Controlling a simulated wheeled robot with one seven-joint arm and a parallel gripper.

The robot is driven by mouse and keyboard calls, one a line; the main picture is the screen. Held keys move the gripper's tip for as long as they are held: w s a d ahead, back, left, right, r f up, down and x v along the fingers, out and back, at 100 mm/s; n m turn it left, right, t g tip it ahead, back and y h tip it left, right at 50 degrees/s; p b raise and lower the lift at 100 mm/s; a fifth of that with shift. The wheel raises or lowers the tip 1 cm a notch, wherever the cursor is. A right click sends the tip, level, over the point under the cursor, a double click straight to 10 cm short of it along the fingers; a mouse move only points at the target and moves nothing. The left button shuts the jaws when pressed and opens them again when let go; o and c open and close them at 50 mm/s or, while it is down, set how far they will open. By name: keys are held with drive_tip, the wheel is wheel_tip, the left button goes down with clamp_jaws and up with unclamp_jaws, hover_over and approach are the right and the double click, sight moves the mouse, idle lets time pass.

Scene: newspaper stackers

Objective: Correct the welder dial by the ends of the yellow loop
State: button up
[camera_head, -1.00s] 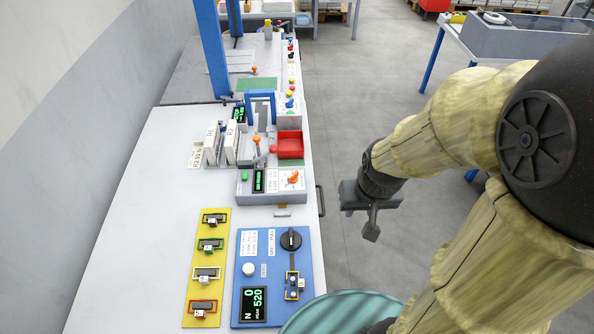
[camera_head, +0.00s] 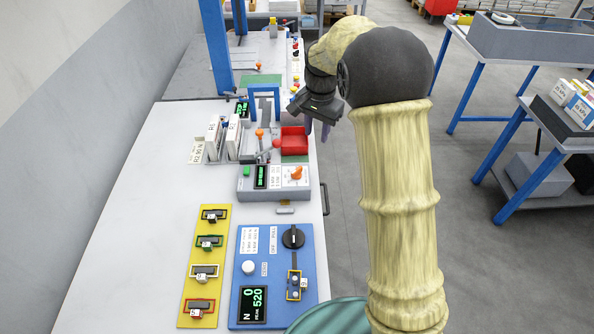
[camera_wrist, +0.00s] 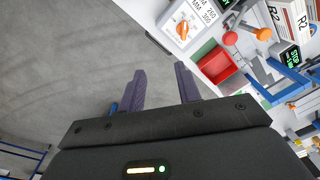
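The welder (camera_head: 245,189) is a grey box on the bench with an orange dial knob (camera_head: 296,173) on a white scale, a green button and a small dark display. The orange knob also shows in the wrist view (camera_wrist: 183,28), by printed MM figures. A dark piece with a yellowish outline (camera_head: 289,284) sits on the blue tester panel; whether it is the yellow loop I cannot tell. The yellow board (camera_head: 186,318) holds several tagged pieces with black, green, pale and red outlines. My gripper (camera_head: 318,128) is open and empty, right of the red tray; its parted fingers show in the wrist view (camera_wrist: 158,88).
The blue panel (camera_head: 277,316) has a black knob, a white button and a display reading 0 and 520. A red tray (camera_head: 294,139), white binders (camera_head: 214,138) and a blue frame stand behind the welder. Open floor (camera_head: 470,225) lies right of the bench.

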drive_tip(key=m+b, duration=0.1)
drive_tip(key=m, duration=0.1)
hover_over(297, 169)
wheel_tip(297, 169, down, 2)
drive_tip(key=shift+s+f+g, duration=0.1)
drive_tip(key=shift+f+g, duration=0.1)
drive_tip(key=shift+g, duration=0.1)
drive_tip(key=shift+f, duration=0.1)
wheel_tip(297, 169, down, 17)
drive_tip(key=p, duration=0.3)
drive_tip(key=shift+f, duration=0.1)
clamp_jaws()
